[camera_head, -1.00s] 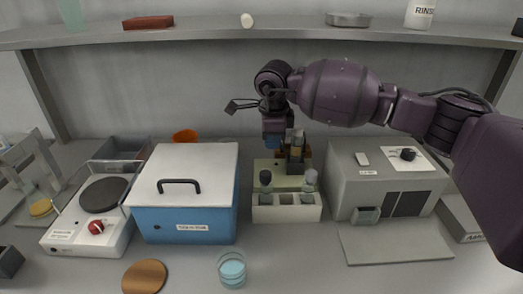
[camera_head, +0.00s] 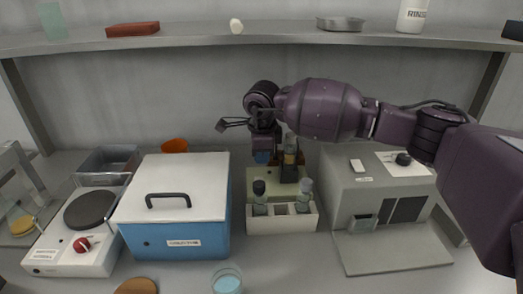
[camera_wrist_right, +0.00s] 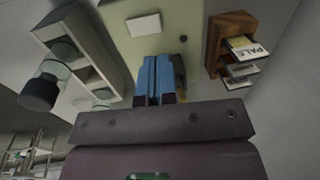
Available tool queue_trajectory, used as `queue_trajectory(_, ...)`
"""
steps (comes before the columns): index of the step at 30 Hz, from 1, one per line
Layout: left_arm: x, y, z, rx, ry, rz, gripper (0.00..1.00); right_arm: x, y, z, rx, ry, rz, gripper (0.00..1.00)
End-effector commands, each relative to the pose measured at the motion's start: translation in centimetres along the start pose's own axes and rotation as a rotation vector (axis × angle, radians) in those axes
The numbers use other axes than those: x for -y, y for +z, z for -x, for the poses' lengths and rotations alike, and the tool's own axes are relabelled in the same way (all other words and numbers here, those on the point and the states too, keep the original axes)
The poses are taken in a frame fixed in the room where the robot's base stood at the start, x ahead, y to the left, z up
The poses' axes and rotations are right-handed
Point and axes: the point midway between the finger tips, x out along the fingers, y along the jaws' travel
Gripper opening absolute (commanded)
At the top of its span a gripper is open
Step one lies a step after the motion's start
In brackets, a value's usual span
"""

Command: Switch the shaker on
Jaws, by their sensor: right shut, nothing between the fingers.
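A pale green flat-topped device (camera_head: 251,182), which may be the shaker, stands behind the white rack. The right wrist view shows its pale green top (camera_wrist_right: 118,50), with a white rectangular piece (camera_wrist_right: 144,25) and a small dark round spot (camera_wrist_right: 183,38). My right gripper (camera_head: 262,157) is over the device, pointing down, with its blue fingers shut together and empty. In the right wrist view, the fingers (camera_wrist_right: 155,78) appear in front of the green top, below the white piece. I cannot tell whether they touch it. My left gripper is out of view.
A white rack (camera_head: 283,223) holding dark-capped vials is in front. A blue box (camera_head: 180,243) with a white lid stands left, and a grey machine (camera_head: 350,190) right. A wooden block (camera_wrist_right: 218,45) holding labelled items is beside the green top. A shelf (camera_head: 270,42) runs above.

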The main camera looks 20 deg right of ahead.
Motion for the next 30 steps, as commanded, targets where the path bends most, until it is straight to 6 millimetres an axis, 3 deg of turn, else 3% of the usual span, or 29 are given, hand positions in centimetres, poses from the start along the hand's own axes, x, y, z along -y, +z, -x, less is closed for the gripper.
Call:
queue_trajectory(3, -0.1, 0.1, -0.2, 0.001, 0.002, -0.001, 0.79, -0.1, 0.0, -2.4, -0.002, 0.005, -0.001, 0.00)
queue_trajectory(10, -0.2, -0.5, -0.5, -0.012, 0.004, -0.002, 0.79, -0.1, 0.0, -5.1, -0.001, 0.003, 0.001, 0.00)
queue_trajectory(23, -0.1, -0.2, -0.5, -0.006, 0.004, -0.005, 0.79, 0.0, 0.0, -6.0, 0.000, 0.000, 0.000, 0.00)
queue_trajectory(30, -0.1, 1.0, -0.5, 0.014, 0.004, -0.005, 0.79, 0.1, 0.0, -6.8, -0.003, 0.048, -0.002, 0.00)
